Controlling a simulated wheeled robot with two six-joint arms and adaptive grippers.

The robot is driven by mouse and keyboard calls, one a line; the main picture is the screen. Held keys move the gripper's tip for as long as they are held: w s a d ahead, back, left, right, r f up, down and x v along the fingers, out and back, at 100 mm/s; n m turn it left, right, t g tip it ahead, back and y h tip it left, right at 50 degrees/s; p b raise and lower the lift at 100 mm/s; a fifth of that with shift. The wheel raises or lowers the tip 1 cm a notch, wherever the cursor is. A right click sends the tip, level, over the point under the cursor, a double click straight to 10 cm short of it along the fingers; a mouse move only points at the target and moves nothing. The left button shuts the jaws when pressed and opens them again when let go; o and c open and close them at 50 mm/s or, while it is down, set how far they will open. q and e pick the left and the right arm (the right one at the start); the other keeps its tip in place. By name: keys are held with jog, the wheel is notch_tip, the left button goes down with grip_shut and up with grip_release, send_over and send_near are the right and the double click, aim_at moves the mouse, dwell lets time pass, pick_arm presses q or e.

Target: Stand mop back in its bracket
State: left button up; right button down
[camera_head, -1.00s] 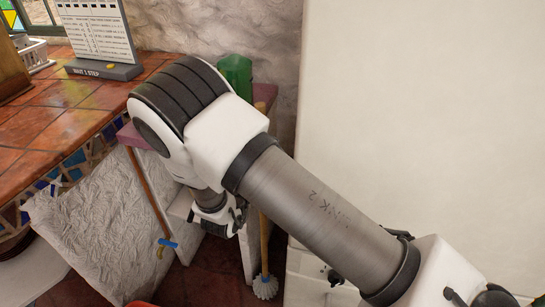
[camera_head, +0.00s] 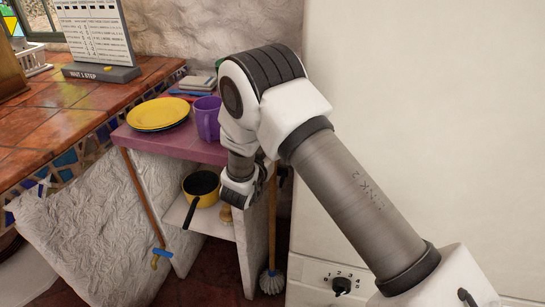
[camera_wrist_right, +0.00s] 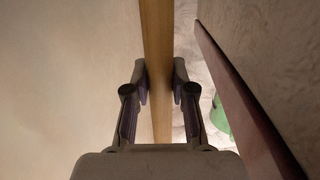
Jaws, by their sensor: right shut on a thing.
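I cannot make out the bracket. My left gripper is out of view.
The shelf unit (camera_head: 172,145) holds yellow plates (camera_head: 158,113), a purple mug (camera_head: 207,118) and, lower, a yellow pan (camera_head: 201,184). A white appliance (camera_head: 415,120) stands close on the right. Another stick (camera_head: 142,197) leans at the left. Something green (camera_wrist_right: 221,117) shows in the wrist view.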

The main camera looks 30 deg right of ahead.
jog(key=shift+w+f, duration=0.1)
jog(key=shift+f, duration=0.55)
jog(key=c, duration=1.4)
grip_release()
jog(key=shift+f, duration=0.15)
jog(key=o, duration=0.4)
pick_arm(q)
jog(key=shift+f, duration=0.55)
